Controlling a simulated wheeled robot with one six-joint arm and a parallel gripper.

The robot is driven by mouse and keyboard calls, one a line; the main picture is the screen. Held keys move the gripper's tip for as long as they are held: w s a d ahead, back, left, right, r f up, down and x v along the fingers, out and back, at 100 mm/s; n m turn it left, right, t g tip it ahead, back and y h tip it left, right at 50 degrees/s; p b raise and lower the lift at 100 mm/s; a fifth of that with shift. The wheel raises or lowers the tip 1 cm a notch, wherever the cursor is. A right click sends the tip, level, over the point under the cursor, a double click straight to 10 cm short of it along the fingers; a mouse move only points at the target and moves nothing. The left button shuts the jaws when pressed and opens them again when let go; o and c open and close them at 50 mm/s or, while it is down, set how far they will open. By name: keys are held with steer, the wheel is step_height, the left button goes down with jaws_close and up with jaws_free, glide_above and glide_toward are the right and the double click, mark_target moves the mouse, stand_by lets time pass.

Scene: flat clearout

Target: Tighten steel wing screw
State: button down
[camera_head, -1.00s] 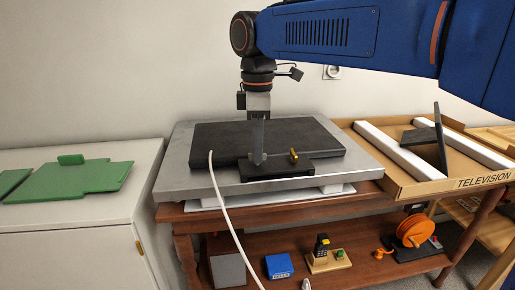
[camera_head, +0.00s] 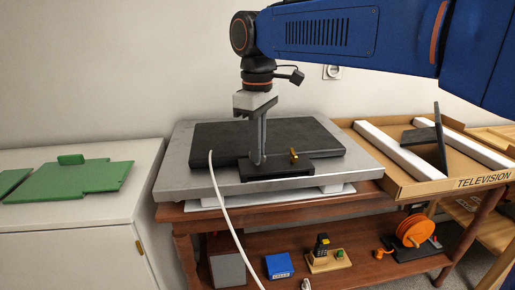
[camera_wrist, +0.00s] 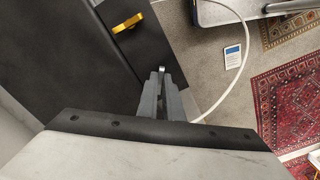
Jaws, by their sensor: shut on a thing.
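The steel wing screw (camera_wrist: 162,70) shows as a small bright tip between my gripper's fingertips in the wrist view; the fingers hide most of it. My gripper (camera_head: 258,160) points down and is shut on the screw at the black block (camera_head: 280,172) on the front edge of the dark flat panel (camera_head: 215,135). It also shows in the wrist view (camera_wrist: 162,78). A brass wing screw (camera_head: 294,154) stands on the same block to the right, apart from my gripper; it shows in the wrist view (camera_wrist: 127,23).
The panel lies on a grey slab (camera_head: 180,165) on a wooden table. A white cable (camera_head: 222,195) hangs from its left front. A cardboard television box (camera_head: 460,184) is at right. A white cabinet with green pieces (camera_head: 75,178) is at left.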

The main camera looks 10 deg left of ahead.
steer(key=m, duration=0.5)
steer(key=shift+m, duration=0.3)
steer(key=m, duration=0.5)
stand_by(0.4)
steer(key=c, duration=1.9)
jaws_free()
step_height(320, 180, up, 18)
steer(key=shift+f, duration=0.25)
steer(key=shift+d, duration=0.1)
